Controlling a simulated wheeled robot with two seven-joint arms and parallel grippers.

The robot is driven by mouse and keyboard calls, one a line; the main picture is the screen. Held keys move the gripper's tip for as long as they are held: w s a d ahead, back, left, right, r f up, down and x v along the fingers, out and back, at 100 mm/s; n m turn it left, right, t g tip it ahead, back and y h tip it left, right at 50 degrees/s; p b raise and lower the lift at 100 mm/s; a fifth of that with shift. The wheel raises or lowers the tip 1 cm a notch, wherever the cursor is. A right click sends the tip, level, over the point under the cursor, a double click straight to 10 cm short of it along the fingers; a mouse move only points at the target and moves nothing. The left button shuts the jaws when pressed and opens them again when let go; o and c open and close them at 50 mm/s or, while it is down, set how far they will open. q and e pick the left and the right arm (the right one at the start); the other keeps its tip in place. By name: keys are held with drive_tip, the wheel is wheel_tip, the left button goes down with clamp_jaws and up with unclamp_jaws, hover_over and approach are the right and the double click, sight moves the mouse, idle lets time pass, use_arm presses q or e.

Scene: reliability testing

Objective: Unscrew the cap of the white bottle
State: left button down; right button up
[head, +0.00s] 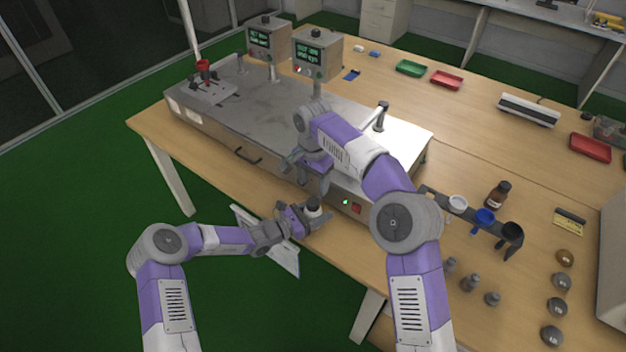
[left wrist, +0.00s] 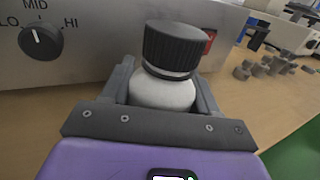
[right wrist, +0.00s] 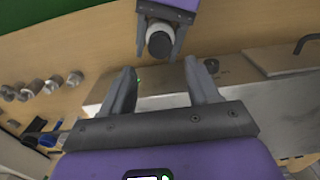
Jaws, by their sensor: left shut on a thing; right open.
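The white bottle (left wrist: 163,93) stands upright between the fingers of my left gripper (left wrist: 165,85), which is shut on its body. Its black ribbed cap (left wrist: 175,46) is on the bottle, above the fingers. In the head view the bottle (head: 313,210) is at the front edge of the table, before the grey machine. My right gripper (head: 306,172) is open and empty, above and behind the bottle. In the right wrist view the cap (right wrist: 159,44) shows beyond the open fingers of my right gripper (right wrist: 162,90), apart from them.
The grey machine (head: 270,115) with a knob (left wrist: 40,40) on its front stands just behind the bottle. To the right are a brown bottle (head: 498,194), a dark rack with cups (head: 484,216), and several small metal weights (head: 472,281). A white panel (head: 284,258) is below the left gripper.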

sight(313, 201)
wheel_tip(313, 201, down, 8)
drive_tip(key=shift+r, duration=0.1)
idle(0.4)
drive_tip(key=c, duration=1.1)
drive_tip(key=n, duration=0.5)
drive_tip(key=shift+n, duration=0.4)
drive_tip(key=n, duration=2.1)
drive_tip(key=shift+r, duration=0.1)
